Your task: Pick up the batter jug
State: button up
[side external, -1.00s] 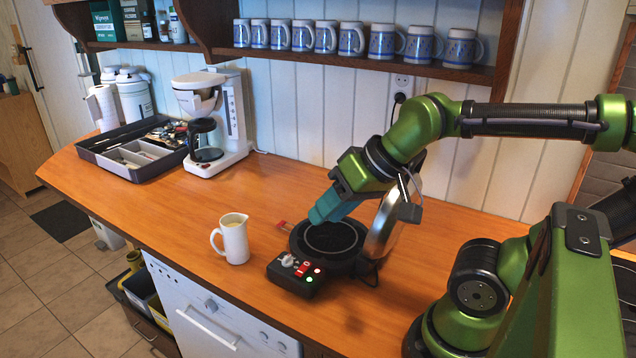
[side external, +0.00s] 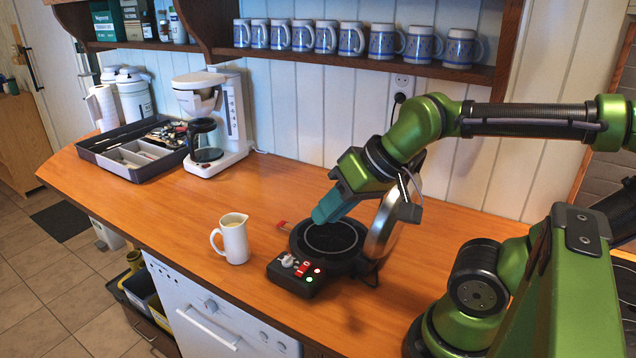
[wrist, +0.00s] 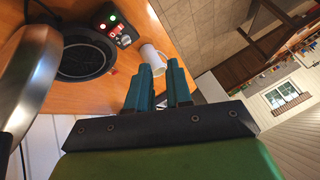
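The batter jug (side external: 234,240) is a white pitcher with its handle on the left, standing upright on the wooden counter left of the waffle iron. Something pale yellowish shows inside its mouth. My gripper (side external: 324,212) is above the open waffle iron, to the right of the jug and higher, apart from it. In the wrist view, the two teal fingers of my gripper (wrist: 159,68) are spread with a gap between them and hold nothing. The jug (wrist: 154,56) shows beyond the fingertips, partly hidden by them.
The round black waffle iron (side external: 332,236) has its silver lid (side external: 385,226) raised near my gripper. Its control box (side external: 298,274) has lit red and green lights. A coffee maker (side external: 236,115) and utensil tray (side external: 104,149) stand further back left. Counter around the jug is clear.

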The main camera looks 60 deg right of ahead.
jog(key=w+d+f+n+g+h, duration=0.1)
jog(key=w+f+n+g+h, duration=0.1)
jog(key=f+n+h, duration=0.1)
jog(key=w+d+f+n+g+h, duration=0.1)
jog(key=w+f+n+g+h, duration=0.1)
jog(key=f+n+h, duration=0.2)
jog(key=w+d+f+n+g+h, duration=0.1)
jog(key=w+f+n+h, duration=0.1)
jog(key=f+n, duration=0.5)
jog(key=shift+w+n+g+h, duration=0.1)
jog(key=shift+n+g+h, duration=0.35)
jog(key=shift+h, duration=0.35)
jog(key=w+a+f+n+t+h, duration=0.35)
jog(key=w+n+t, duration=0.25)
jog(key=n, duration=0.3)
jog(key=n+t+y, duration=0.2)
jog(key=n+t, duration=0.6)
jog(key=n, duration=0.1)
send_near(213, 243)
jog(key=x, duration=0.3)
jog(key=shift+w+d+r, duration=0.2)
jog(key=shift+d+r, duration=0.05)
jog(key=shift+d, duration=0.1)
jog(key=shift+f+x, duration=0.1)
jog(key=shift+x, duration=1.25)
jog(key=shift+f+x, duration=0.15)
jog(key=shift+x, duration=1.2)
jog(key=shift+a, duration=0.1)
jog(key=shift+c, duration=0.2)
grip_shut()
